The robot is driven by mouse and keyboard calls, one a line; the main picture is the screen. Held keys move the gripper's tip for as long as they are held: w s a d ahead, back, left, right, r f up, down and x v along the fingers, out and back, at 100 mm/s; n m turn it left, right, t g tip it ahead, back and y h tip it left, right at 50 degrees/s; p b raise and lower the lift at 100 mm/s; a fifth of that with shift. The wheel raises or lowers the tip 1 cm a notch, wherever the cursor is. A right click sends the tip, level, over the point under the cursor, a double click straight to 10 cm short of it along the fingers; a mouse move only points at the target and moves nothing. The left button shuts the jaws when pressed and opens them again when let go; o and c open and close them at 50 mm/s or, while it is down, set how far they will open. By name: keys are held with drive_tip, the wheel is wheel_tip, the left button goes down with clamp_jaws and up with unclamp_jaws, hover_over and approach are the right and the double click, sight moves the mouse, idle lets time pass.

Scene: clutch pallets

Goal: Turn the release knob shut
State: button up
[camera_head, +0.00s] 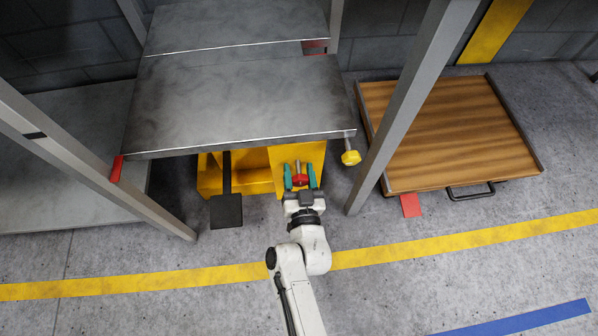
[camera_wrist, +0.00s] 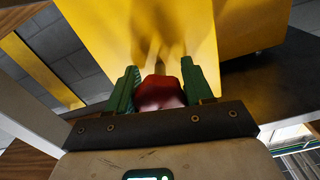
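The red release knob (camera_head: 299,180) sits on a short metal stem on the front of the yellow pedal unit (camera_head: 293,152), under the grey table. My gripper (camera_head: 300,175) reaches it from the front. Its green fingers stand apart, one on each side of the knob. In the wrist view the red knob (camera_wrist: 160,93) lies between the two fingers (camera_wrist: 160,80), close to the palm. The fingers look spread around it; whether either one touches it is hard to tell. The stem's far end meets the yellow face.
A yellow knob (camera_head: 350,157) sticks out at the right of the grey table (camera_head: 240,100). A black pedal (camera_head: 226,211) is to the left of my gripper. Grey posts (camera_head: 410,105) stand on both sides. A wooden pallet (camera_head: 440,125) lies right. The front floor is clear.

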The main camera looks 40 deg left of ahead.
drive_tip(key=c, duration=0.6)
drive_tip(key=shift+m, duration=0.3)
drive_tip(key=o, duration=1.1)
drive_tip(key=shift+c, duration=0.2)
drive_tip(key=p+v, duration=0.2)
drive_tip(key=v, duration=0.8)
drive_tip(key=shift+s+d, duration=0.25)
drive_tip(key=shift+s, duration=0.1)
